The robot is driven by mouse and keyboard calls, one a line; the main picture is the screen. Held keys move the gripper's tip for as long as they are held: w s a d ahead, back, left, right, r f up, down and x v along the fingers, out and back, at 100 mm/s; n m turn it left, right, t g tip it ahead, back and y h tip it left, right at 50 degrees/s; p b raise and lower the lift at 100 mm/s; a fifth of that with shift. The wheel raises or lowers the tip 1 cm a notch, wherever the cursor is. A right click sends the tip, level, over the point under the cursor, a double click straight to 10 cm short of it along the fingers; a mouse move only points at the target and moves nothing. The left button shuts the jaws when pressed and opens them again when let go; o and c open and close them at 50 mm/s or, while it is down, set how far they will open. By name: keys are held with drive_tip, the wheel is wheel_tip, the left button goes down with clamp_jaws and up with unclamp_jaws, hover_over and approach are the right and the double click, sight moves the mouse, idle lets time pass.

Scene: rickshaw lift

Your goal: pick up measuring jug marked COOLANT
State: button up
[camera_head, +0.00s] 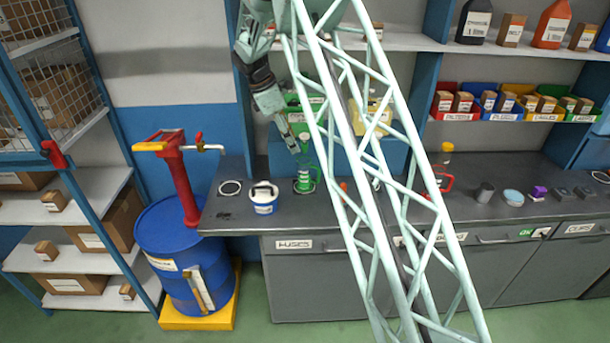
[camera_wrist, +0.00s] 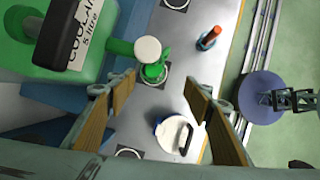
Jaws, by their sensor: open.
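A green measuring jug (camera_head: 305,183) stands upright on the grey workbench, below my gripper. It also shows in the wrist view (camera_wrist: 154,73), partly hidden behind the white cap and green spout of a can; I cannot read a marking on the jug. My gripper (camera_head: 297,149) points down above the jug and is open and empty. In the wrist view its two fingers (camera_wrist: 151,92) are spread wide, with the jug beyond and between them. The large green can (camera_wrist: 60,65) at the upper left of the wrist view is labelled COOLANT 5 litre.
A white-and-blue tub (camera_head: 264,206) stands left of the jug, near a ring mark (camera_head: 230,188). A red jug (camera_head: 440,181) stands farther right. A blue drum (camera_head: 165,229) with a red pump stands left of the bench (camera_head: 330,222). Shelves with bins line the wall behind.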

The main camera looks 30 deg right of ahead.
sight(306, 167)
drive_tip(key=shift+w+d+f+n+p, duration=0.25)
drive_tip(key=shift+w+f, duration=0.2)
drive_tip(key=shift+f, duration=0.25)
drive_tip(key=shift+w+d+f+n+p, duration=0.15)
drive_tip(key=shift+w+d+f+p, duration=0.2)
drive_tip(key=shift+f, duration=0.3)
drive_tip(key=shift+f, duration=0.2)
drive_tip(key=shift+x, duration=3.95)
drive_tip(key=shift+d+p, duration=0.15)
drive_tip(key=shift+p, duration=0.15)
drive_tip(key=shift+x, duration=2.75)
drive_tip(key=c, duration=1)
drive_tip(key=shift+r+p, duration=0.15)
drive_tip(key=shift+p, duration=0.15)
